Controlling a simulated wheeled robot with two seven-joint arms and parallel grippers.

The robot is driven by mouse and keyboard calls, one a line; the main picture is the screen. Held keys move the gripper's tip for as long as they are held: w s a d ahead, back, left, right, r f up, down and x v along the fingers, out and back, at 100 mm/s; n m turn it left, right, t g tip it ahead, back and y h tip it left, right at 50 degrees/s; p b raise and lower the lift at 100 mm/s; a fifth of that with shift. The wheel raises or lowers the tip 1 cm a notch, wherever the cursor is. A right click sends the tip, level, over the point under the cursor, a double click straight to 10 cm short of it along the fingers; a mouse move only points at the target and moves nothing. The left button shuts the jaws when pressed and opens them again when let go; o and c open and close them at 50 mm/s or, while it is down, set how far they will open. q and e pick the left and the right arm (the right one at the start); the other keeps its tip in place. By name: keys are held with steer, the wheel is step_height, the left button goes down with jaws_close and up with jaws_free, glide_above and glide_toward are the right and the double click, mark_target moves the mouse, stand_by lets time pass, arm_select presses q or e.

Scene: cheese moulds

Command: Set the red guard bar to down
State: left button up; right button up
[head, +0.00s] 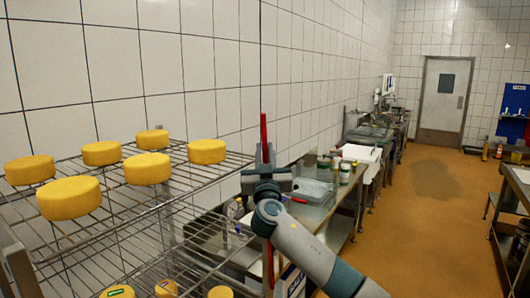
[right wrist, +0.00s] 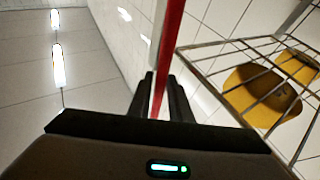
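The red guard bar (head: 264,128) stands upright at the right front corner of the wire rack in the head view. Its lower part shows again below my right gripper. My right gripper (head: 265,154) is at the bar's upper part, with a finger on each side of it. In the right wrist view the red bar (right wrist: 168,45) passes between the two dark fingers (right wrist: 160,82), which sit close against it with no clear gap. My left gripper is not in view.
A wire rack (head: 190,190) with several yellow cheeses (head: 69,198) stands at the left, close to my right gripper. A tiled wall is behind it. A steel bench (head: 335,195) with jars and a tray lies beyond my arm. The orange floor (head: 430,200) at right is open.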

jaws_close()
steer(key=shift+s+a+f+b, duration=0.25)
steer(key=shift+s+a+b, duration=0.1)
steer(key=shift+b, duration=0.15)
steer(key=shift+n+t+y, duration=0.4)
steer(key=shift+n+t, duration=0.2)
steer(key=shift+n, duration=0.1)
steer(key=s+a+b, duration=0.2)
steer(key=s+b, duration=0.1)
steer(key=s+a+b, duration=0.1)
steer(key=shift+s+a+f+b, duration=0.15)
steer(key=shift+s+f+b, duration=0.2)
steer(key=shift+s+b, duration=0.05)
steer(key=o, duration=0.5)
jaws_free()
steer(key=shift+s, duration=0.1)
